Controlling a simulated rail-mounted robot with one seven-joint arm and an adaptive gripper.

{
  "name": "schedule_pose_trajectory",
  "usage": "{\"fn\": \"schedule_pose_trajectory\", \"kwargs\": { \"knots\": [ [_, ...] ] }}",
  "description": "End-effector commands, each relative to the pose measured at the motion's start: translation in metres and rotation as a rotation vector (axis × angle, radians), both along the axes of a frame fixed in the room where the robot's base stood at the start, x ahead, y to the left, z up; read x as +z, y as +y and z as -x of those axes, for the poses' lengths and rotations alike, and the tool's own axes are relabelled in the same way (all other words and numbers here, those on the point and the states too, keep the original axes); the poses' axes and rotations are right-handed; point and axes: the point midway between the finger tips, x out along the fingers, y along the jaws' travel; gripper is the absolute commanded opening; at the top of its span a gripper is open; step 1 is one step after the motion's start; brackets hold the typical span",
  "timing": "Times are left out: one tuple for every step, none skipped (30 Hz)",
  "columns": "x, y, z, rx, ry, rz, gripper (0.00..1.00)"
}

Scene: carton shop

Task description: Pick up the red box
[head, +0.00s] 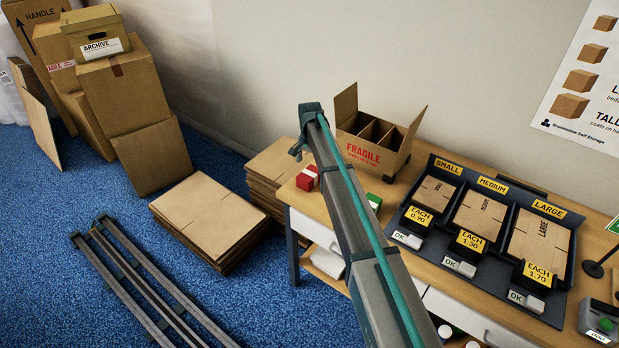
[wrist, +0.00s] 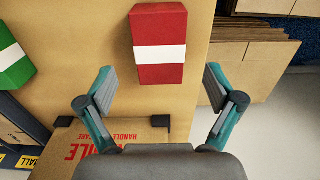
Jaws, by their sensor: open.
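The red box (head: 307,178) with a white band lies on the table at its left end, in front of the open carton. In the wrist view the red box (wrist: 159,47) is at the top middle, beyond the fingertips. My gripper (wrist: 156,88) is open and empty, its two fingers apart with the box centred ahead of the gap. In the head view my gripper (head: 297,148) is near the red box, up and to its left in the picture; its fingers are mostly hidden behind my arm.
An open FRAGILE carton (head: 372,152) stands behind the box. A green box (head: 374,203) lies to its right, partly hidden by my arm. A black price tray (head: 490,231) fills the middle of the table (head: 401,187). Flat cardboard stacks (head: 209,220) stand on the floor left.

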Motion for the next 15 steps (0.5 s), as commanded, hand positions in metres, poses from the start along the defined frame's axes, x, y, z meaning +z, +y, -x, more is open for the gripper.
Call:
{"fn": "schedule_pose_trajectory", "kwargs": {
  "knots": [
    [-0.001, 0.000, 0.000, 0.000, 0.000, 0.000, 0.92],
    [-0.003, 0.000, 0.000, 0.000, 0.000, 0.000, 0.92],
    [-0.005, 0.000, 0.001, 0.000, 0.000, 0.000, 0.92],
    [-0.007, 0.000, 0.001, 0.000, 0.000, 0.000, 0.92],
    [-0.010, 0.001, 0.001, 0.000, 0.000, 0.000, 0.92],
    [-0.015, 0.001, 0.002, 0.000, 0.001, 0.000, 0.92],
    [-0.018, 0.001, 0.002, 0.000, 0.002, 0.000, 0.92],
    [-0.022, 0.001, 0.002, 0.000, 0.002, 0.000, 0.92],
    [-0.027, 0.001, 0.003, 0.000, 0.001, 0.000, 0.92],
    [-0.032, 0.001, 0.003, 0.000, 0.001, 0.000, 0.92],
    [-0.037, 0.001, 0.002, 0.000, 0.001, 0.000, 0.92],
    [-0.041, 0.001, 0.002, 0.000, 0.001, 0.000, 0.92],
    [-0.044, 0.001, 0.002, 0.000, 0.001, 0.000, 0.92],
    [-0.047, 0.001, 0.002, 0.000, 0.000, 0.000, 0.92],
    [-0.049, 0.001, 0.002, 0.000, 0.000, 0.000, 0.92]
  ]
}}
